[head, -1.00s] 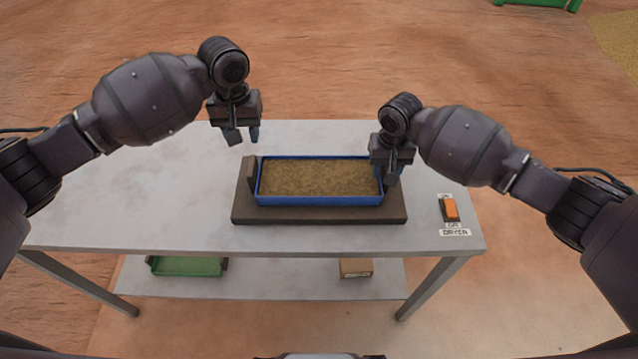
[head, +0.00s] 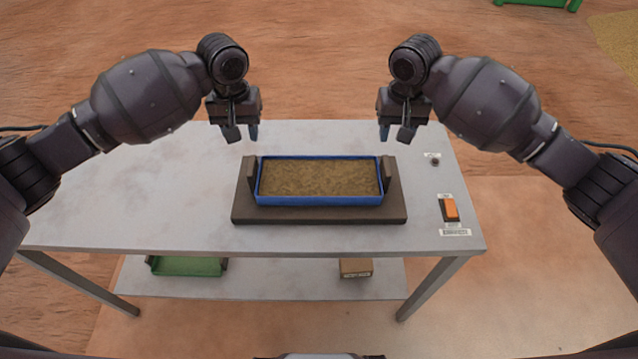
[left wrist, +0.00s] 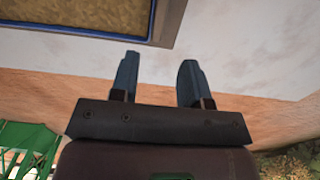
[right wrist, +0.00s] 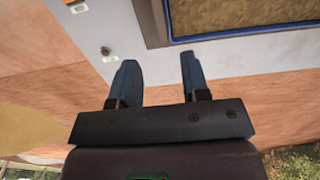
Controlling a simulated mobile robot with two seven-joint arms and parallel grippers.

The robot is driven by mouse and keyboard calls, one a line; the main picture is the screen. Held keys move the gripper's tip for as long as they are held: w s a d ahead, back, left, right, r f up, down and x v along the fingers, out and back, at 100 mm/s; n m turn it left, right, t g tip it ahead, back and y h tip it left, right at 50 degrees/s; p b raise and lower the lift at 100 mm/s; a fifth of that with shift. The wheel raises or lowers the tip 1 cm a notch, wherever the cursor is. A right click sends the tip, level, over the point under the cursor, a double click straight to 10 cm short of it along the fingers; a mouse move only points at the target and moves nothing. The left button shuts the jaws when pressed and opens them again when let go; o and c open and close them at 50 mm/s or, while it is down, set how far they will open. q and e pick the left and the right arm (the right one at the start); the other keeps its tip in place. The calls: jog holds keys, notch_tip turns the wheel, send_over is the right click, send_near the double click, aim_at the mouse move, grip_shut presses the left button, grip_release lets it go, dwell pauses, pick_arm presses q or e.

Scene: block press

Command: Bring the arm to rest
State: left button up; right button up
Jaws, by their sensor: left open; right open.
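My left gripper (head: 242,134) is open and empty above the back of the table, to the left of the blue tray. Its two apart fingers show in the left wrist view (left wrist: 158,82). My right gripper (head: 395,133) is open and empty above the back of the table, to the right of the blue tray. Its apart fingers show in the right wrist view (right wrist: 157,80). The blue tray (head: 320,201), filled with brown grainy material (head: 320,178), sits on a dark base (head: 320,215) between two upright end pieces. Neither gripper touches it.
The grey table (head: 150,195) is clear to the left. An orange switch (head: 450,209) with a label and a small dark knob (head: 435,161) are at its right. A green tray (head: 187,266) and a brown box (head: 356,267) are on the lower shelf.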

dwell(0.6)
